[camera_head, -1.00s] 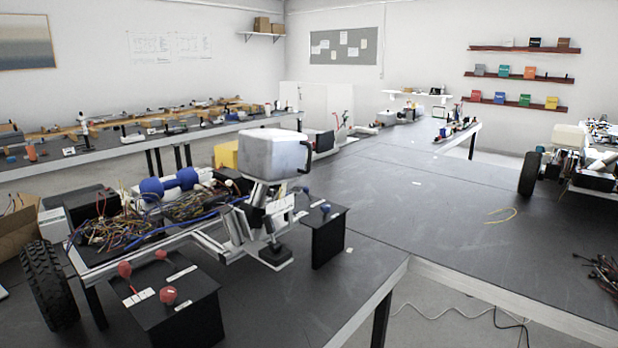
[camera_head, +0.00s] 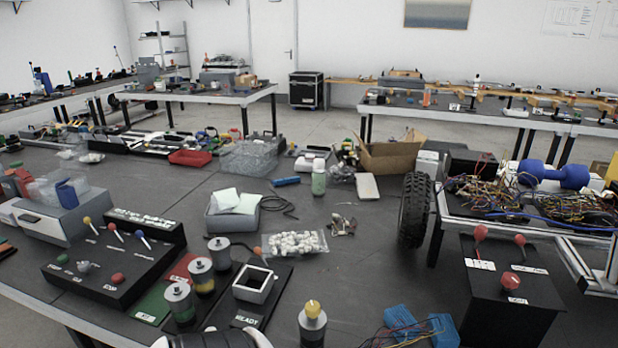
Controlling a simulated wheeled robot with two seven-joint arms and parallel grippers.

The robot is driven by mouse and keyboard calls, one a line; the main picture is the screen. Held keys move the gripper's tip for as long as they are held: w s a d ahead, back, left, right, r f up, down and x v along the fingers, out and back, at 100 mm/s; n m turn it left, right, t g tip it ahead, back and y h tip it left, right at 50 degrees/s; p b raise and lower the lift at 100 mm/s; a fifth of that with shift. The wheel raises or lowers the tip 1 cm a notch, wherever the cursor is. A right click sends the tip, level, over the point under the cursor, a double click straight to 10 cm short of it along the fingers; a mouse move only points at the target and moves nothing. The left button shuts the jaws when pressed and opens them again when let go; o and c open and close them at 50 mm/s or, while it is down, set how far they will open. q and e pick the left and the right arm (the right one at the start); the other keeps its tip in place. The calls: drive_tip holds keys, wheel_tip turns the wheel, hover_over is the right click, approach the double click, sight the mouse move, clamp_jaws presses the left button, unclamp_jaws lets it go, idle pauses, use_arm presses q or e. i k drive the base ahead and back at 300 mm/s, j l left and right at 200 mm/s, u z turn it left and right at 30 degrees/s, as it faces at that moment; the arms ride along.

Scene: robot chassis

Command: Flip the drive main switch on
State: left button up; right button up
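A black switch box (camera_head: 490,310) stands at the lower right, beside the robot chassis (camera_head: 575,255). It carries two red ball-topped levers, one at its back left (camera_head: 480,233) and one at its back right (camera_head: 520,240). A red knob (camera_head: 511,281) sits nearer its front. White labels lie beside these controls, but their text is too small to read. I cannot tell which control is the drive main switch or how it is set. The chassis shows a black wheel (camera_head: 415,215), tangled wires and a blue cylinder (camera_head: 565,174).
At the left, another black control panel (camera_head: 105,265) has yellow, red and blue levers. Grey canisters (camera_head: 220,254), a square open holder (camera_head: 254,284) and a bag of white pieces (camera_head: 295,243) crowd the table. Blue connectors (camera_head: 400,322) lie left of the switch box. Floor shows beyond the table.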

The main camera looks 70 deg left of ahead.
sight(87, 220)
drive_tip(key=u, duration=3.45)
drive_tip(key=z, duration=0.3)
drive_tip(key=i+j+z, duration=0.2)
drive_tip(key=j+z, duration=0.2)
drive_tip(key=j, duration=0.2)
drive_tip(key=i+j+z, duration=0.2)
drive_tip(key=j, duration=0.15)
drive_tip(key=j+z, duration=0.15)
drive_tip(key=j, duration=0.2)
drive_tip(key=i+j, duration=0.1)
drive_tip(key=j, duration=0.5)
drive_tip(key=i+j+z, duration=0.1)
drive_tip(key=j, duration=0.55)
drive_tip(key=i+j, duration=0.15)
drive_tip(key=j, duration=0.45)
drive_tip(key=i+j+z, duration=0.1)
drive_tip(key=j, duration=0.55)
drive_tip(key=i+j, duration=0.1)
drive_tip(key=j, duration=0.55)
